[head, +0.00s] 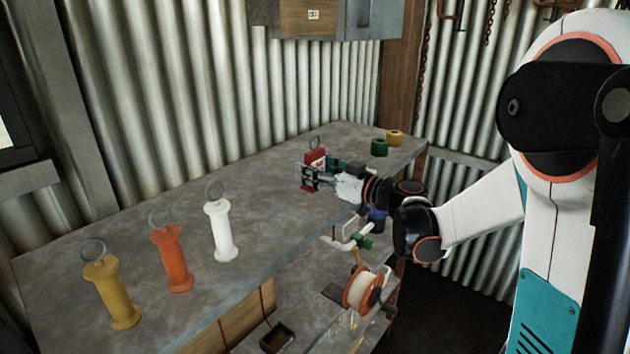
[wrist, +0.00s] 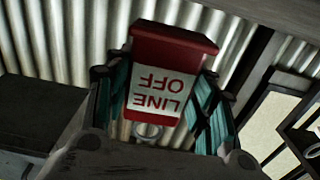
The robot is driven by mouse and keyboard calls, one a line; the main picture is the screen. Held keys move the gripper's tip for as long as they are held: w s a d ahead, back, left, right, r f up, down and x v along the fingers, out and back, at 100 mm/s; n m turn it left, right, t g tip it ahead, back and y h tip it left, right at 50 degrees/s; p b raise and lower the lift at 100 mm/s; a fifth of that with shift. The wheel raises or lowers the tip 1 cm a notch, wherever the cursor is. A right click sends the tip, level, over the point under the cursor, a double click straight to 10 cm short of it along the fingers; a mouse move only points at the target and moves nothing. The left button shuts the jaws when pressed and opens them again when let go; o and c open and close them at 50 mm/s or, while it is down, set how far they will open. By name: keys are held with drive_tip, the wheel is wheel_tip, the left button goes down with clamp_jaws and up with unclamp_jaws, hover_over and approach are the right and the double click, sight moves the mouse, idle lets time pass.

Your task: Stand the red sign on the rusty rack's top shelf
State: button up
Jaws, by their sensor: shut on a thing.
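The red sign (head: 315,157) is at the far part of the grey bench in the head view, with a ring on top and a red foot below. In the wrist view the sign (wrist: 172,45) is upside down, with a white label reading "LINE OFF". My gripper (head: 312,178) is shut on the sign, with a finger on each side of it. My gripper hides the sign's middle in the head view. I cannot tell whether its foot touches the bench or is just above it. I cannot make out a rusty rack in either view.
Yellow (head: 112,294), orange (head: 171,258) and white (head: 221,232) ringed posts stand on the grey bench (head: 255,205). Green (head: 379,148) and yellow (head: 395,138) rolls sit at its far end. A wire spool (head: 362,291) is lower down. A cabinet (head: 310,18) hangs above.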

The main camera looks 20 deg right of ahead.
drive_tip(key=shift+f, duration=1.3)
drive_tip(key=shift+f+b, duration=0.15)
drive_tip(key=shift+b, duration=0.15)
drive_tip(key=o, duration=1.1)
drive_tip(key=shift+r, duration=0.25)
drive_tip(key=p+v, duration=0.1)
drive_tip(key=v, duration=1.1)
drive_tip(key=shift+f, duration=0.1)
drive_tip(key=shift+a, duration=0.15)
